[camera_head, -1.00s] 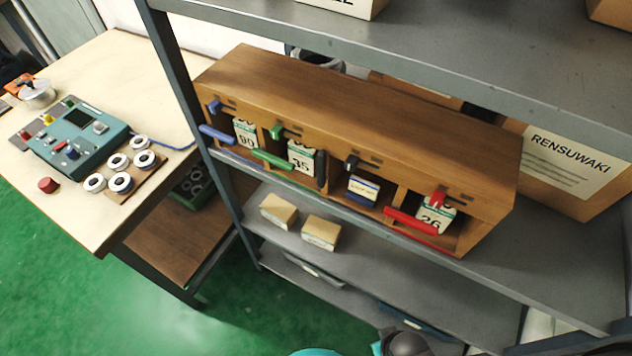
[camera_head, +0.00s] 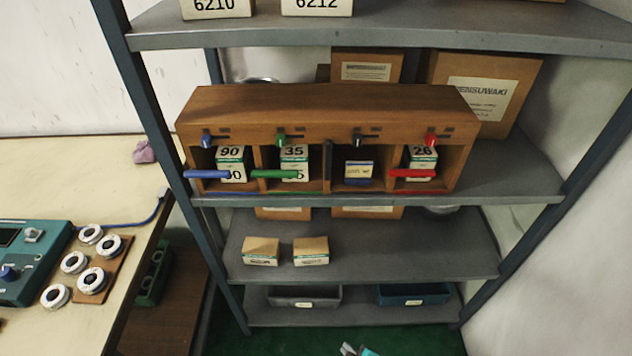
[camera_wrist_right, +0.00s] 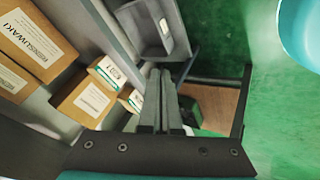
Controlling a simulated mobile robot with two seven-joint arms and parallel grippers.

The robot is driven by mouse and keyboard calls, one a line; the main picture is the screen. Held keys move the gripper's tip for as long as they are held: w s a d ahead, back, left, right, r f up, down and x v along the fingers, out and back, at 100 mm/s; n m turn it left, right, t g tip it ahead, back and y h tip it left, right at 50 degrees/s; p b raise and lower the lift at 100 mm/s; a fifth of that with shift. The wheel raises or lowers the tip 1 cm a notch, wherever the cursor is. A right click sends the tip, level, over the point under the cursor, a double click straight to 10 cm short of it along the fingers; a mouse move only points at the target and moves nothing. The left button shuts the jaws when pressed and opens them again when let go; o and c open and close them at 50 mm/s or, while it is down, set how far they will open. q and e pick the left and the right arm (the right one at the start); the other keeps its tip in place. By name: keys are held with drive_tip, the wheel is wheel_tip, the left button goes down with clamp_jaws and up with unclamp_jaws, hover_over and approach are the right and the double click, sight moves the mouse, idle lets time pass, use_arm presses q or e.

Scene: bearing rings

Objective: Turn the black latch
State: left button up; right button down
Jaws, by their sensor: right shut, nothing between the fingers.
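The black latch (camera_head: 358,140) is a small dark knob on the front top rail of a wooden cabinet (camera_head: 320,100), above its third compartment from the left. It hangs downward, with a small dark plate to its right. A dark upright bar (camera_head: 328,165) stands at that compartment's left side, and a small box with a pale label (camera_head: 359,172) sits inside. My right gripper (camera_head: 348,348) just shows at the bottom edge of the head view, well below and apart from the latch. In the right wrist view its fingers (camera_wrist_right: 160,90) are together and empty. My left gripper is out of view.
Blue (camera_head: 206,140), green (camera_head: 281,140) and red (camera_head: 430,139) latches sit above the other compartments. Blue, green and red bars jut out below them. The cabinet stands on a grey shelf (camera_head: 500,186) between dark posts. A workbench with a teal device (camera_head: 28,262) is at left.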

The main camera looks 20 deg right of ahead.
drive_tip(key=w+a+r+n+t, duration=0.2)
drive_tip(key=w+r+n+t, duration=0.1)
drive_tip(key=w+r, duration=0.5)
drive_tip(key=n+t, duration=0.6)
drive_tip(key=t, duration=0.1)
approach(328, 160)
drive_tip(key=a, duration=0.5)
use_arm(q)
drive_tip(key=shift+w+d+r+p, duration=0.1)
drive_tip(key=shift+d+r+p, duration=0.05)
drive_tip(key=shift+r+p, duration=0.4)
use_arm(e)
drive_tip(key=w+d, duration=0.3)
drive_tip(key=w, duration=0.5)
drive_tip(key=shift+w, duration=0.35)
